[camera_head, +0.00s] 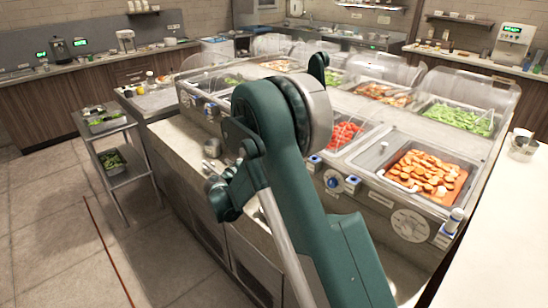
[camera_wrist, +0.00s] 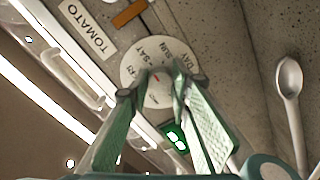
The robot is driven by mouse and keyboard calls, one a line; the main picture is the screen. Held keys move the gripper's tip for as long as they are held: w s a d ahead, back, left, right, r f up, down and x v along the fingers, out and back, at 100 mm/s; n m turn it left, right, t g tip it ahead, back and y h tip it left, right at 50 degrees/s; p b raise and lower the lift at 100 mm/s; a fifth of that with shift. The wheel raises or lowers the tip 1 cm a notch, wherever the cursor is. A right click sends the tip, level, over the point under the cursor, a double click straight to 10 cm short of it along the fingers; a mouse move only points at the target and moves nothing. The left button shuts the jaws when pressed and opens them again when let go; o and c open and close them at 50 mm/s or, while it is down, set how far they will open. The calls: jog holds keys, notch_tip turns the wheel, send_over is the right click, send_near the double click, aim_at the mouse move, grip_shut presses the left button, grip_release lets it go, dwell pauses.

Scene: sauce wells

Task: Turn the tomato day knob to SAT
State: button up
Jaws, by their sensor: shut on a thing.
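The tomato day dial is a white disc (camera_wrist: 132,66) with day lettering, in the middle of the wrist view. A TOMATO label (camera_wrist: 88,30) lies to its upper left. The knob (camera_wrist: 160,93) is at the disc's centre and carries a short red mark. The fingers hide part of the disc. In the head view my arm blocks the dial.
Diced tomato (camera_head: 345,133) lies in a pan behind my arm. Another white dial (camera_head: 411,224) is on the counter front at the right, below a pan of orange slices (camera_head: 428,170). In the wrist view a spoon (camera_wrist: 290,80) is at the right and a rail (camera_wrist: 70,60) at the left.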

jog(key=o, duration=0.9)
jog(key=shift+s, duration=0.1)
jog(key=shift+v, duration=6)
